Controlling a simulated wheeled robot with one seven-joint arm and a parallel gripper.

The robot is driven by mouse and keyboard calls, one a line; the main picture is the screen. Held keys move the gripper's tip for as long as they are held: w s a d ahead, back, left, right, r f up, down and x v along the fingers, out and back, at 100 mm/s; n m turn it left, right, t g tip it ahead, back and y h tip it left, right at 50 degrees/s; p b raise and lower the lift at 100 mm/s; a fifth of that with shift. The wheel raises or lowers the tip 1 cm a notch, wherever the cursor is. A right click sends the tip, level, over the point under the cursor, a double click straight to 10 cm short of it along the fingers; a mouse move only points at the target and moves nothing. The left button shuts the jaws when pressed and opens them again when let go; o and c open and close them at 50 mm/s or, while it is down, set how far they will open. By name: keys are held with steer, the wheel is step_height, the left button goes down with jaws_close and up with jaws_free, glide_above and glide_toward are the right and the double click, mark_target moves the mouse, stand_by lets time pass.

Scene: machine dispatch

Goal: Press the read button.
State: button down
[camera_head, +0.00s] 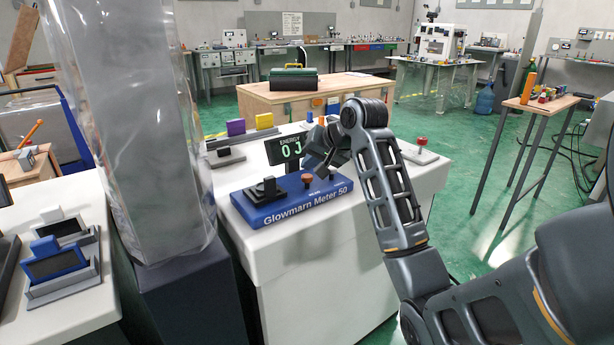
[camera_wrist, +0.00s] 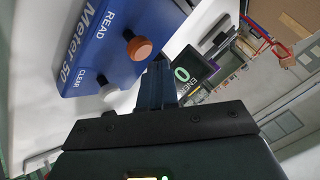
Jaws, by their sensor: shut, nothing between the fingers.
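The blue Glowmarn Meter 50 (camera_head: 290,208) sits on the white bench, with its display (camera_head: 287,149) showing "ENERGY 0 J". Its orange-brown read button (camera_head: 307,179) stands on the blue top. In the wrist view the read button (camera_wrist: 139,48) is beside the READ label on the blue meter (camera_wrist: 98,40). A dark button (camera_wrist: 109,91) is near the CLEAR label. My gripper (camera_wrist: 158,72) is shut and empty, its fingertips just below and right of the read button in that view. In the head view my gripper (camera_head: 322,167) is close to the button's right; contact cannot be told.
A black holder (camera_head: 265,189) stands on the meter's left end. The white bench (camera_head: 300,262) also carries a purple block (camera_head: 236,127), a yellow block (camera_head: 264,121) and a red-knobbed device (camera_head: 422,142). A grey pillar (camera_head: 135,120) in clear wrap rises at left.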

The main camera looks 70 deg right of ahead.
mark_target(311, 177)
steer(key=shift+f, duration=0.15)
steer(key=shift+f, duration=0.25)
steer(key=shift+f, duration=0.6)
stand_by(0.7)
steer(key=shift+r, duration=0.2)
steer(key=shift+r+p, duration=0.85)
steer(key=shift+p, duration=0.45)
step_height(311, 177, up, 5)
steer(key=p, duration=0.5)
steer(key=shift+d, duration=0.1)
stand_by(0.5)
